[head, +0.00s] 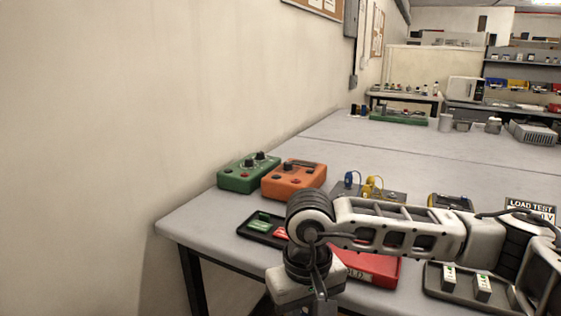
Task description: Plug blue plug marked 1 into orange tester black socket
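The orange tester (294,180) sits at the table's left side; knobs and small dark spots show on its top, but I cannot tell which is the black socket. A blue plug (352,178) stands beside a yellow plug (374,186) on a dark grey block (397,195) right of the tester. The mark on the blue plug is too small to read. My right gripper (299,287) points down at the bottom centre, in front of the table items and apart from the plugs; its fingers are not clearly visible. My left gripper is not in view.
A green tester (248,173) stands left of the orange one. A black tray (262,226) with green and red pieces, a red box (372,268) and another dark tray (437,285) lie nearer, partly hidden by my arm.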

